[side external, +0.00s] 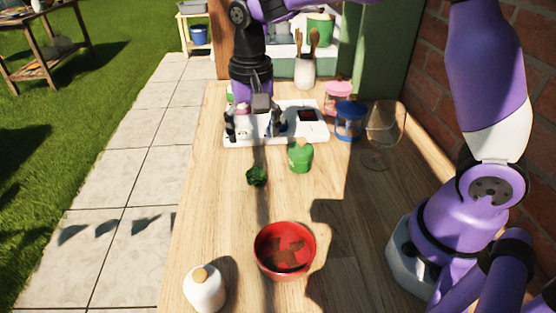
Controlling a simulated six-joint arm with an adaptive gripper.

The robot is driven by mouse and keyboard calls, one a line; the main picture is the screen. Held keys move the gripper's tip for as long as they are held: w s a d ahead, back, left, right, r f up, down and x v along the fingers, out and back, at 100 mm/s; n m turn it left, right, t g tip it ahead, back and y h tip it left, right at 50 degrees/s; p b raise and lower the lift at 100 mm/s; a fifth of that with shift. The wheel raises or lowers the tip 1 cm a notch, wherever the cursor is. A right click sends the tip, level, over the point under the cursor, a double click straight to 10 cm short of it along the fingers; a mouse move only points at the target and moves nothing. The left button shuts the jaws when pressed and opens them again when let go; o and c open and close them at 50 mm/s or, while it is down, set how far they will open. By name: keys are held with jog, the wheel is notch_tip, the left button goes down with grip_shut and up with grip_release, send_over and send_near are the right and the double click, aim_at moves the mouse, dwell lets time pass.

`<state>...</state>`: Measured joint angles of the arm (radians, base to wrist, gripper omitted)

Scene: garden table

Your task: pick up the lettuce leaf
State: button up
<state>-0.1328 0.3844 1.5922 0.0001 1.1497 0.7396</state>
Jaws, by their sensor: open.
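A small dark green crumpled leafy piece (256,175), which looks like the lettuce leaf, lies on the wooden table (210,200) left of a green jar. My gripper (254,134) is open and points down over the left part of a white tray (312,132), behind the leafy piece in this view. The leafy piece is apart from the fingers. My gripper hides part of the tray, and I cannot tell whether anything is between the fingers.
The green jar (301,157), a blue jar (350,120), a pink jar (338,97) and a clear glass (383,130) stand to the right. A red bowl (285,252) and a white lidded pot (205,289) are nearer. The table between leaf and bowl is clear.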

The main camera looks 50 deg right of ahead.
send_over(256, 172)
jog(key=f, duration=0.5)
jog(key=shift+a+f, duration=0.2)
jog(key=shift+f, duration=0.15)
jog(key=f, duration=0.5)
jog(key=shift+d+f, duration=0.15)
jog(key=shift+d, duration=0.1)
jog(key=c, duration=0.8)
